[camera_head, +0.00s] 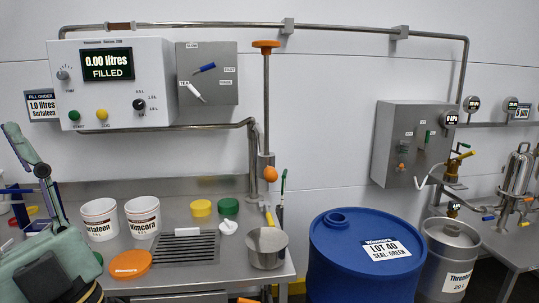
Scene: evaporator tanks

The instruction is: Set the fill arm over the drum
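The blue drum (345,270) stands on the right of the steel bench, with a label reading "LOT 40, SEAL: GREEN" and a round raised fitting on top at the left. A bent pipe (205,127) runs below the white dispenser (125,85) to an upright post (266,110) with an orange top and an orange ball (270,174). This may be the fill arm; I cannot tell for sure. Nothing is seen over the drum's top. My pale green arm parts show at lower left; my gripper's fingertips cannot be made out.
The bench holds two white tubs (100,220), (142,217), an orange lid (131,264), a yellow lid (201,208), a green lid (228,207), a drain grate (185,247) and a steel pot (266,247). A steel keg (450,255) stands right of the drum. A grey box (410,145) hangs behind.

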